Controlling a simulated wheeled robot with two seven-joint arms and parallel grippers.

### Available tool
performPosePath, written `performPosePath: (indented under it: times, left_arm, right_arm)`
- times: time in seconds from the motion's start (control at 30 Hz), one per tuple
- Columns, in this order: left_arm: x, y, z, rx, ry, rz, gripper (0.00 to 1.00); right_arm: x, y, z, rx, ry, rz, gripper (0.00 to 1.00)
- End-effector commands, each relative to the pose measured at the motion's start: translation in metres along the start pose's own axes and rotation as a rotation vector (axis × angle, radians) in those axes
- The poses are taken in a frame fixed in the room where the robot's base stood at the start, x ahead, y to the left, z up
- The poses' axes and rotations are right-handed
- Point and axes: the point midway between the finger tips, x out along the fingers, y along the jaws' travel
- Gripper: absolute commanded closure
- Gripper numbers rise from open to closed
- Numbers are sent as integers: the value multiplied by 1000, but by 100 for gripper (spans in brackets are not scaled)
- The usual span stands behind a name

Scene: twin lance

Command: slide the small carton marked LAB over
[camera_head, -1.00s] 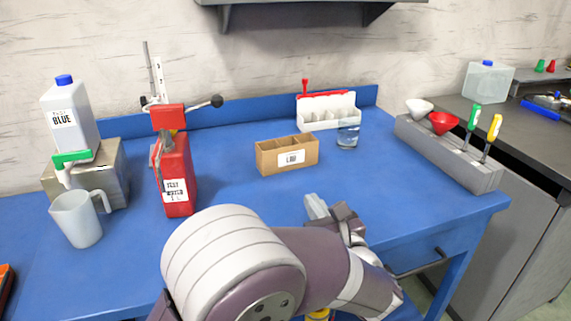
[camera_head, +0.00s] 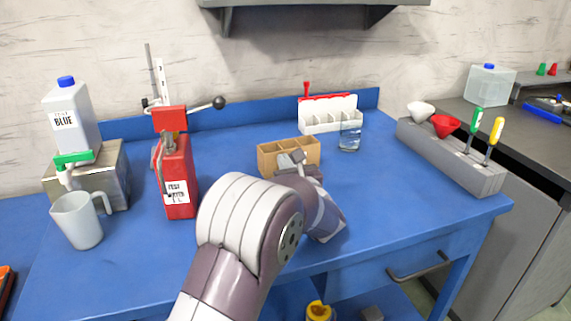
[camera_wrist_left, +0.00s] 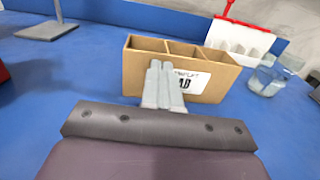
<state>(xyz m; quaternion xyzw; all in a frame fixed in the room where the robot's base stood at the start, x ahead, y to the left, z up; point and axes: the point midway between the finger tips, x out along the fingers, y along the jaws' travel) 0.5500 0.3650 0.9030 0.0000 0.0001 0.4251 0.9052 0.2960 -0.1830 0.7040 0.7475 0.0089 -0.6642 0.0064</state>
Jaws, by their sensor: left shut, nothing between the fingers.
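The small brown carton (camera_head: 268,158) with open compartments stands upright on the blue table, right of the red can. Its white label (camera_wrist_left: 193,82) shows partly in the left wrist view, with the end of the lettering readable. My left gripper (camera_head: 291,158) is shut and empty in front of the carton's near face. In the left wrist view its fingertips (camera_wrist_left: 160,68) overlap the front wall (camera_wrist_left: 134,72), left of the label's middle. I cannot tell whether they touch it. In the head view the gripper hides the label. My right gripper is not in view.
A glass beaker (camera_head: 349,138) and a white rack with red tops (camera_head: 318,122) stand close behind and right of the carton. The red can (camera_head: 177,180) stands to its left, with clear table between. A grey tool holder (camera_head: 455,165) is at the right edge.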

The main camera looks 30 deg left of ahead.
Motion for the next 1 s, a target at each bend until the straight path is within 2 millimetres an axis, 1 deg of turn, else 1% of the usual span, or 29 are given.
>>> performPosePath:
  times: [0.27,0.37,0.47,0.5,0.57,0.6,0.73,0.8,0.87,0.9,1.0]
  left_arm:
    - [0,0,0,0,0,0,100]
    - [6,0,-4,-2,1,1,100]
    - [26,0,-9,-5,-1,4,100]
    - [37,1,-10,-4,-1,5,100]
    - [55,1,-10,-4,-1,4,100]
    - [67,1,-9,-4,-1,4,100]
    - [107,0,-5,-2,-1,3,100]
    - [128,1,-2,-2,0,3,100]
    - [144,0,-1,-1,0,2,100]
    - [149,0,0,0,0,1,100]
    - [146,-1,1,1,1,-1,100]
  right_arm:
    - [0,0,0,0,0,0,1]
    - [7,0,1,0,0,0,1]
    - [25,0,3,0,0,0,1]
    - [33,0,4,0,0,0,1]
    - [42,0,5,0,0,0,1]
    - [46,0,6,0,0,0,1]
    - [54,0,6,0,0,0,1]
    - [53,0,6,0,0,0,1]
    - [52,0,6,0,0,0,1]
    - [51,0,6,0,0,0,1]
    - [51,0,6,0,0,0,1]
